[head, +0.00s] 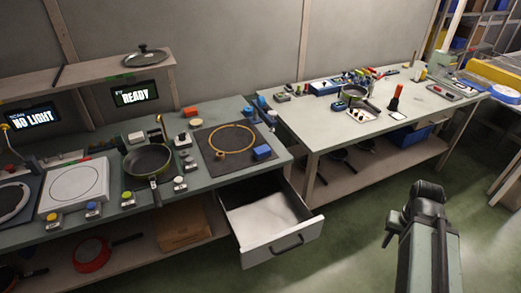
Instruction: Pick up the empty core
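I cannot pick out the empty core for sure. A small brown ring-like piece (220,156) lies at the near-left rim of a large tan ring (232,138) on a dark square mat (206,160). It is too small to tell if it is the core. My gripper (421,203) is raised at the right, over the floor in front of the right bench, far from the mat. I see nothing held in it, but its fingers are too dark and turned to tell whether they are open.
An open, seemingly empty drawer (268,215) juts out below the left bench (110,205). A pan (147,160) and several buttons stand on that bench. The right bench (325,135) holds many small tools and a pan. Green floor (355,245) lies free between drawer and arm.

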